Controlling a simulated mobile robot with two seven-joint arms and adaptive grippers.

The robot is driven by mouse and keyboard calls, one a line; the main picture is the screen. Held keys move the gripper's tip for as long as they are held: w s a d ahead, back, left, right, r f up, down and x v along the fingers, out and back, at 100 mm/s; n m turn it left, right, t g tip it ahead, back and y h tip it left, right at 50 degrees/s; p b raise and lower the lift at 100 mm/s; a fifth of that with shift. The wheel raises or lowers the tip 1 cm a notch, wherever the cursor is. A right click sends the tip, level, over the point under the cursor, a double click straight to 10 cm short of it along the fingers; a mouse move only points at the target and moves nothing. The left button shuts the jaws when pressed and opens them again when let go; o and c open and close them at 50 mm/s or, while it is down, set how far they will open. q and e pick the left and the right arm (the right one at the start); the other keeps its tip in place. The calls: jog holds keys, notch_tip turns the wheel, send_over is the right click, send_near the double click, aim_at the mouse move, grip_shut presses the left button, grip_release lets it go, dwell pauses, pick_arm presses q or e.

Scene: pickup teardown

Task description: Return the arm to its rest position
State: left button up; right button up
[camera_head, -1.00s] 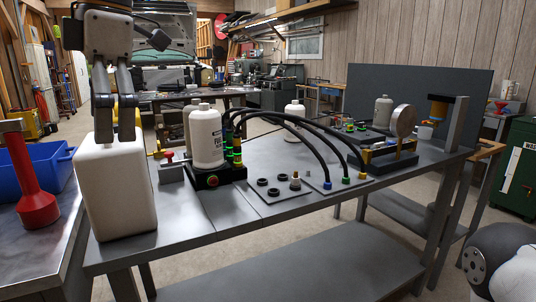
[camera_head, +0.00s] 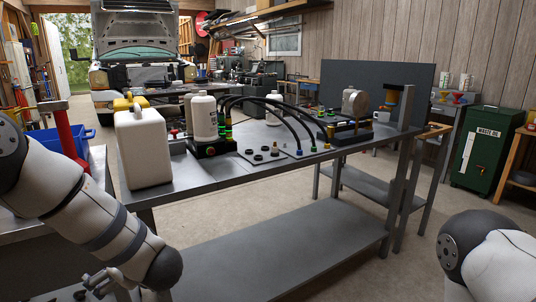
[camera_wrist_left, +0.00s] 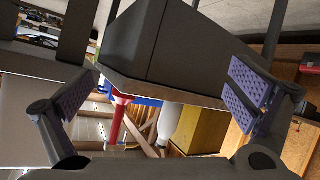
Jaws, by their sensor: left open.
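My left arm (camera_head: 90,215) comes in from the left of the head view and bends down at the front left of the bench. My left gripper (camera_head: 102,284) shows only in part at the bottom edge there, low in front of the bench. In the left wrist view my left gripper (camera_wrist_left: 155,108) has its two padded fingers wide apart with nothing held between them. A white jug (camera_head: 144,148) stands upright on the bench's left end, clear of the gripper. Part of my right arm (camera_head: 487,250) shows at the lower right; its gripper is out of view.
The grey bench (camera_head: 300,168) carries a white bottle (camera_head: 205,118), black hoses and fittings. A green waste oil cabinet (camera_head: 486,150) stands at the right.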

pick_arm(q)
jog(key=s+d+f+m+g+h, duration=0.1)
jog(key=s+d+f+m+h, duration=0.3)
jog(key=s+f, duration=0.5)
jog(key=s+d+f+m+g+h, duration=0.1)
jog(key=s+d+f+m+h, duration=0.3)
jog(key=s+f, duration=0.45)
jog(key=s+d+f+m+g+h, duration=0.1)
jog(key=s+f+m+g, duration=0.1)
jog(key=s, duration=1)
jog(key=s+d+f+m+g+h, duration=0.1)
jog(key=s+g, duration=0.4)
jog(key=s, duration=0.7)
jog(key=f+m, duration=0.1)
jog(key=m, duration=0.1)
jog(key=shift+m, duration=0.4)
